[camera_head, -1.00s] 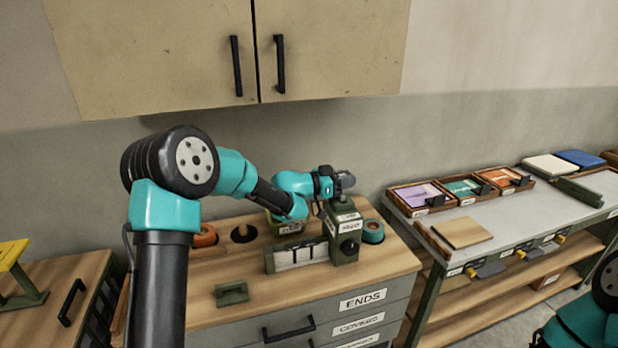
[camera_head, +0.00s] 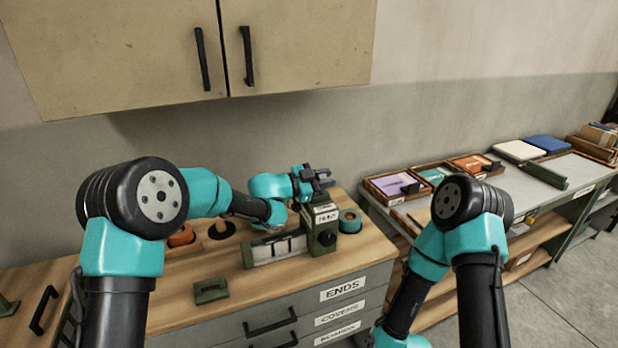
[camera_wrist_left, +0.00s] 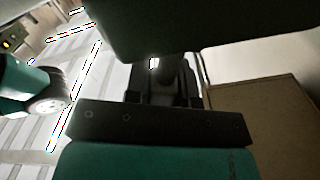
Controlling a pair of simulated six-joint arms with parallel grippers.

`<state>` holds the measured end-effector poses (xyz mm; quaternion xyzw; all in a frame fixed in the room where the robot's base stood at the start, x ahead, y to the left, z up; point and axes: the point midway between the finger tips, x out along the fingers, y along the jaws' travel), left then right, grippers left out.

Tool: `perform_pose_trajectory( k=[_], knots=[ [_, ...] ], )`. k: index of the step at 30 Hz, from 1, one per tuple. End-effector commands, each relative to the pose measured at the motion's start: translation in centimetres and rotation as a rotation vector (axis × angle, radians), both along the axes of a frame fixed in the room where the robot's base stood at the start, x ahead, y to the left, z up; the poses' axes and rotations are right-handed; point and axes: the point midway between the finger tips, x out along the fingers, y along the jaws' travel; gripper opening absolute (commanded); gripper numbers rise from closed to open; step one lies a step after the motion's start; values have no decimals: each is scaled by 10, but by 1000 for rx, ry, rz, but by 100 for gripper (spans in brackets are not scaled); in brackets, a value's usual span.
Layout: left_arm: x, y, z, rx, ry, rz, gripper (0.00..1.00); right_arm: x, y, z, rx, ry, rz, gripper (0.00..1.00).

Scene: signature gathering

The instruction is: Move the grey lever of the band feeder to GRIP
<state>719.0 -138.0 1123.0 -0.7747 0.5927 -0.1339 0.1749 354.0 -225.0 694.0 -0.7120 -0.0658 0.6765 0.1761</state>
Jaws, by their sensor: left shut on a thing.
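The band feeder (camera_head: 320,239) is a dark green box with a white label and a black round knob on its front, standing on the wooden bench top. My left gripper (camera_head: 321,181) is just above the top of the feeder and is shut on its grey lever, which is mostly hidden by the fingers. In the left wrist view a grey rounded piece (camera_wrist_left: 172,72) shows between the dark fingers. The lever's exact setting cannot be read. My right arm shows at the right, but its gripper is out of view.
A green holder with pale blocks (camera_head: 275,250) stands left of the feeder, and a teal tape roll (camera_head: 350,221) right of it. A small green block (camera_head: 210,290) lies at the bench front. Trays (camera_head: 395,185) stand on the right-hand table. A wall cabinet (camera_head: 150,60) hangs above.

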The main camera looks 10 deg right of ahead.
Motion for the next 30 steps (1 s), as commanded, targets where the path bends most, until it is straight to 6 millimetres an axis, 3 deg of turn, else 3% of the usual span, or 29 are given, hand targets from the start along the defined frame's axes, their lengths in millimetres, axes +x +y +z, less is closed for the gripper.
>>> perform_pose_trajectory(
  k=[11,12,19,30],
  knots=[
    [-1,-2,-2,4,-7,-5,0,0,0,0,0,0,0,0],
    [-1,-2,-2,4,-7,-5,25,0,0,0,0,0,0,0],
    [-1,-2,-1,3,-8,-4,47,0,0,0,0,0,0,0],
    [-2,2,0,2,-7,-3,49,0,0,0,0,0,0,0]
  ],
)
